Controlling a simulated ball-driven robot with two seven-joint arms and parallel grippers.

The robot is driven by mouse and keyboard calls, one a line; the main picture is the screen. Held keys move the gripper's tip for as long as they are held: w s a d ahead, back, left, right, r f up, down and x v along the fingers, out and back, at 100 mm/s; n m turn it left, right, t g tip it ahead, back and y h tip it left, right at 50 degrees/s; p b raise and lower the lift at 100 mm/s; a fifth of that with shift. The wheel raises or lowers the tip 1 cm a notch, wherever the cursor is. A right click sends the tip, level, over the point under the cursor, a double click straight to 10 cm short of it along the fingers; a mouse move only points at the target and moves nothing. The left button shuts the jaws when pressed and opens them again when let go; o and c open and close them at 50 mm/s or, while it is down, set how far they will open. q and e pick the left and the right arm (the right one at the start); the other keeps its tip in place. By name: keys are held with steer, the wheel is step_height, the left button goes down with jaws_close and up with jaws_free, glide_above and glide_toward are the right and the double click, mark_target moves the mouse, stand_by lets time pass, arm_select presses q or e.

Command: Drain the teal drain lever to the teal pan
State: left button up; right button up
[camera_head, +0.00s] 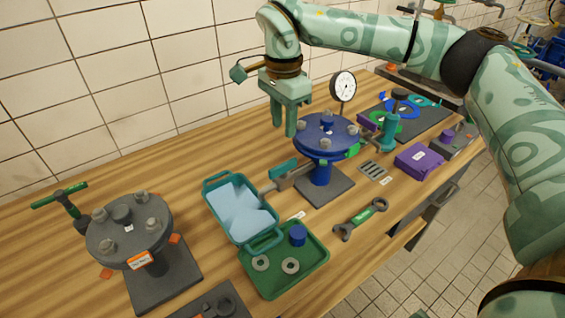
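The teal drain lever (283,168) sits on a grey drain fitting at the left side of the blue flanged unit (326,135). The teal pan (272,241) stands on the bench just left of and below that fitting, with a pale blue surface inside it. My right gripper (284,130) points down above the bench, behind and above the lever, apart from it. Its two fingers show a small gap with nothing between them. My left gripper is not in view.
A green tray (275,283) with a blue cap and rings lies in front of the pan. A grey flanged unit (130,232) stands at the left. A wrench (360,219), a purple box (418,158) and a gauge (343,86) are to the right.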

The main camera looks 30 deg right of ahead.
mark_target(283, 164)
step_height(283, 164, down, 12)
steer(key=shift+r+b, duration=0.2)
steer(key=shift+b, duration=1)
jaws_close()
